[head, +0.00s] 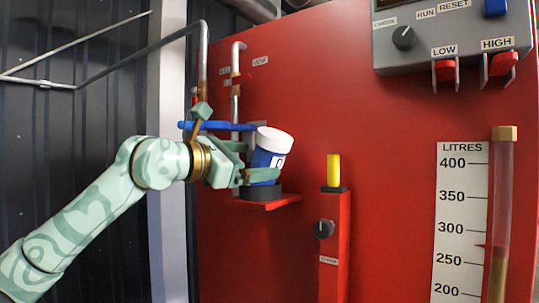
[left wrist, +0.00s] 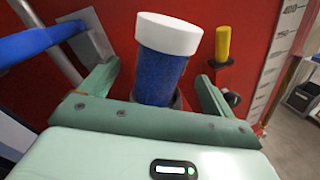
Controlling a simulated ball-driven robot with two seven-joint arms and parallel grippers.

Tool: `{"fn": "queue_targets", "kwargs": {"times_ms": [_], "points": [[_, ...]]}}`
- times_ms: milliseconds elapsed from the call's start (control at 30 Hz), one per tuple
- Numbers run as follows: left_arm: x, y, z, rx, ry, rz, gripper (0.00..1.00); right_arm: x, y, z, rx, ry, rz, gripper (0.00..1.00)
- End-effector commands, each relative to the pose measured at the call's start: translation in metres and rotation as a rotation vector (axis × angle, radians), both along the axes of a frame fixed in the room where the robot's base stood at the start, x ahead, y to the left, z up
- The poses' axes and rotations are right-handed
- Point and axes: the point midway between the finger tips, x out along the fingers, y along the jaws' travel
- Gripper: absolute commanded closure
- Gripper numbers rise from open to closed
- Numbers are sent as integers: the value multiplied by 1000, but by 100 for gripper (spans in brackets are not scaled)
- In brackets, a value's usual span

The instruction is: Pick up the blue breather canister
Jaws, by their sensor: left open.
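The blue breather canister (head: 266,159) has a white lid and a white label. It stands, looking slightly tilted, over a dark round seat (head: 260,191) on a small red shelf (head: 268,204) against the red panel. My left gripper (head: 254,164) is at the canister from the left, and its green fingers hide part of the canister's lower side. In the left wrist view the canister (left wrist: 162,72) shows between the two spread fingers of my left gripper (left wrist: 158,92), with a gap to each finger. My right gripper is not in view.
A blue lever (head: 218,126) and metal pipes (head: 237,75) are close above and behind my left gripper. A red post with a yellow piece (head: 334,170) stands right of the shelf. A grey control box (head: 445,35) and a litre gauge (head: 463,220) are farther right.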

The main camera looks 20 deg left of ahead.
Motion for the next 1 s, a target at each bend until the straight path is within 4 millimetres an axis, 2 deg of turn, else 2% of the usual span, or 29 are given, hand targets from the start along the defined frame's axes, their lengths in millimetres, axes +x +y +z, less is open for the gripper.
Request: {"fn": "queue_targets", "kwargs": {"times_ms": [133,267,400,500,767,800,1000], "points": [[14,-8,1,-2,-1,0,11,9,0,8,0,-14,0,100],[24,-15,1,0,1,0,11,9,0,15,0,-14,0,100],[44,-28,1,-2,2,-1,11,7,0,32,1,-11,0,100],[55,-34,0,-3,0,-1,11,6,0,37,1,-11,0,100],[60,-36,-4,-2,-2,1,11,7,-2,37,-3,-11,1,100],[60,-36,-4,-2,-2,1,14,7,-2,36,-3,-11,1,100],[60,-36,-4,-2,-1,0,68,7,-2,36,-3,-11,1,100]]}}
